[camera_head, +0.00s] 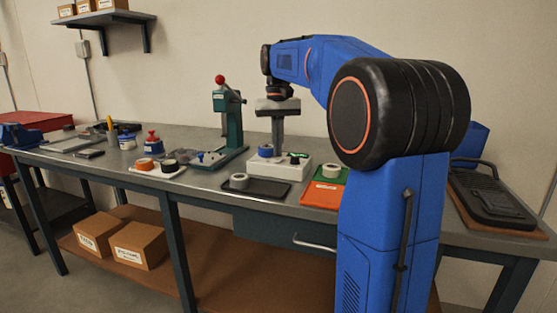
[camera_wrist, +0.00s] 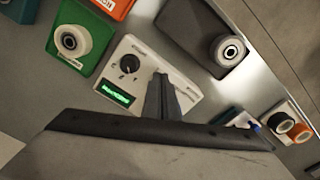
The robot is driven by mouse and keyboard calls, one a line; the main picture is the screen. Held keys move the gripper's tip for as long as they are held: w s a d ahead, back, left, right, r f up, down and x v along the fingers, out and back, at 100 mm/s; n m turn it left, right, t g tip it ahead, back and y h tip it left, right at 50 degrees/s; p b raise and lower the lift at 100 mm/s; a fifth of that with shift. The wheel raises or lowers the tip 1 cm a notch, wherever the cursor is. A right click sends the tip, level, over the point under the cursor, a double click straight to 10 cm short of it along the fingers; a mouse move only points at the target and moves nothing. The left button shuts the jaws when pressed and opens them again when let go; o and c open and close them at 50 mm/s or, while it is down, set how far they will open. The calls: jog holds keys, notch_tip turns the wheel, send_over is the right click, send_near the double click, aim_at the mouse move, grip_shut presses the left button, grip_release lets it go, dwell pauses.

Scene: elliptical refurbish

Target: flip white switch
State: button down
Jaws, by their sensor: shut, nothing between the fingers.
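A white box (camera_head: 283,177) with a black knob and a green lit display stands on the workbench in the head view. In the wrist view the white box (camera_wrist: 122,58) shows its knob (camera_wrist: 131,64) and display (camera_wrist: 116,93). My gripper (camera_wrist: 162,76) is shut and empty, its fingers in front of the right part of the box's face. In the head view my gripper (camera_head: 278,143) points down at the box from above. I cannot tell whether the fingertips touch it. No white switch can be made out; my fingers hide part of the panel.
A black tray (camera_head: 268,188) with a tape roll lies left of the box. An orange tray (camera_head: 320,196) and a green tray with a tape roll (camera_head: 331,171) lie right. A green press (camera_head: 234,130) stands behind left. Black and orange rolls (camera_wrist: 292,127) show in the wrist view.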

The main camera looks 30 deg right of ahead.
aim_at(278, 160)
jog(key=shift+f, duration=0.7)
dwell(0.9)
notch_tip(278, 160, up, 7)
dwell(1.0)
dwell(0.4)
jog(key=s+a+f+n+t, duration=0.1)
jog(key=s+a+f, duration=0.4)
jog(key=s+f, duration=0.4)
jog(key=s+a+f+n+t, duration=0.2)
jog(key=s+a+f, duration=0.3)
jog(key=s+f, duration=0.4)
jog(key=s+a+f+n+t, duration=0.1)
jog(key=s+a+f, duration=0.4)
jog(key=s+f, duration=0.4)
jog(key=s, duration=0.3)
jog(key=shift+a+f+t, duration=0.35)
jog(key=shift+a+t, duration=0.05)
jog(key=shift+r, duration=0.1)
